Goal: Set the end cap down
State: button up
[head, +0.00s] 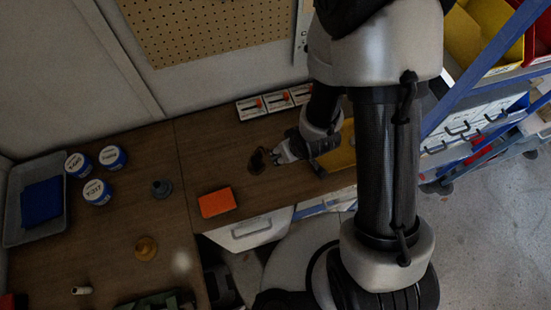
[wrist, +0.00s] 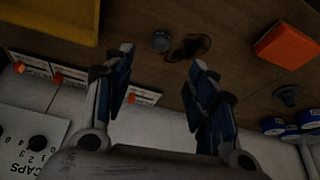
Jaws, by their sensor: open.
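My gripper (head: 277,157) is over the wooden bench, and in the wrist view its two fingers (wrist: 162,60) are spread apart with nothing between them. A small round dark grey piece, which looks like the end cap (wrist: 161,41), sits on the bench just beyond the fingertips, apart from both. In the head view I cannot make it out clearly beside the gripper. A dark patch or flat dark object (wrist: 190,47) lies right beside it; it also shows in the head view (head: 257,160).
An orange block (head: 216,202) and a grey knobbed piece (head: 162,189) stand left of my gripper. Several white-and-blue tubs (head: 97,192) and a grey tray (head: 15,220) are farther left. Orange-handled switches (head: 277,101) line the back. A yellow bin (head: 340,155) is close on the right.

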jog(key=shift+f+b, duration=1.2)
jog(key=shift+b, duration=2.3)
jog(key=b, duration=0.2)
send_over(278, 157)
jog(key=s+d, duration=0.1)
jog(key=s, duration=0.1)
notch_tip(278, 157, down, 6)
jog(key=shift+w+f, duration=0.1)
jog(key=shift+w+a+r+b+x, duration=0.15)
jog(key=shift+b+x, duration=0.1)
jog(key=shift+x, duration=0.65)
jog(key=shift+w+a+b+x, duration=0.15)
jog(key=shift+b+x, duration=0.15)
jog(key=shift+x, duration=0.55)
jog(key=shift+w+a+r+b+x, duration=0.15)
jog(key=shift+b+x, duration=0.1)
jog(key=shift+x, duration=0.65)
jog(key=shift+d, duration=0.1)
jog(key=c, duration=1)
jog(key=shift+o, duration=0.2)
